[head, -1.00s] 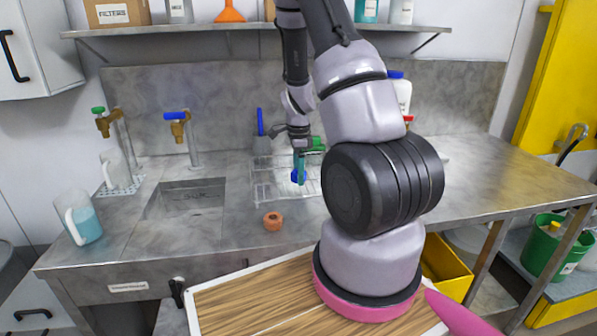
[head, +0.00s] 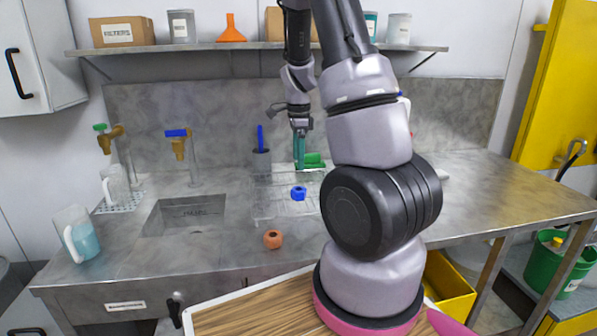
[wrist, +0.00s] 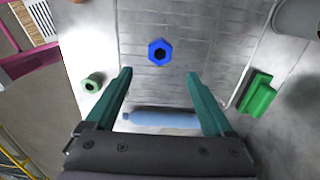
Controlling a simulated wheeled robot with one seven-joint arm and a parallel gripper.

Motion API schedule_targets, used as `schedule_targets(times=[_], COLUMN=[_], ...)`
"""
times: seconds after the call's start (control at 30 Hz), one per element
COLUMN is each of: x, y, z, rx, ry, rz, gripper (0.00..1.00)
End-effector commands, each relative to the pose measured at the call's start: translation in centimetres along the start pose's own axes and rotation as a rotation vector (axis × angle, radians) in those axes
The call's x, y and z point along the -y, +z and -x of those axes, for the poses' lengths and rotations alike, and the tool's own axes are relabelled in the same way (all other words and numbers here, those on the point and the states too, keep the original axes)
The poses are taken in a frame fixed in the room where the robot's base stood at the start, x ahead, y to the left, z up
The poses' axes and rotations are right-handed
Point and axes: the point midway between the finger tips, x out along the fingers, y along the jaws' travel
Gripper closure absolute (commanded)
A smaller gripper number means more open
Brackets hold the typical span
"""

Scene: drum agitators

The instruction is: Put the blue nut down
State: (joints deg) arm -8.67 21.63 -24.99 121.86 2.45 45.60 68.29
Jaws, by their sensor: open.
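The blue nut (head: 298,193) lies on the wire rack (head: 262,205) on the steel bench, and it also shows in the wrist view (wrist: 160,52). My gripper (head: 300,166) is above and behind the nut in the head view, apart from it. In the wrist view its two teal fingers (wrist: 158,76) are spread wide with nothing between them, and the nut shows beyond the fingertips.
An orange nut (head: 272,240) sits near the bench's front edge. The wrist view shows a green nut (wrist: 92,83), a green block (wrist: 260,92) and a pale blue bottle (wrist: 165,119). The sink (head: 188,217) is to the left. A jug (head: 78,235) stands farther left.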

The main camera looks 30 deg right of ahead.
Motion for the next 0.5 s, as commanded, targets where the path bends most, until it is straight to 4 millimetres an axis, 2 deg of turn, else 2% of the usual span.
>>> schedule_targets(times=[0.17, 0.27, 0.5], x=[-0.2, -0.8, -4.3], y=[0.2, 0.9, 3.6], z=[1.6, 3.4, 10.3], rx=[0.01, 0.037, 0.123], ry=[-0.008, -0.035, -0.168], rz=[0.019, 0.078, 0.375], gripper=[0.13, 0.13, 0.13])
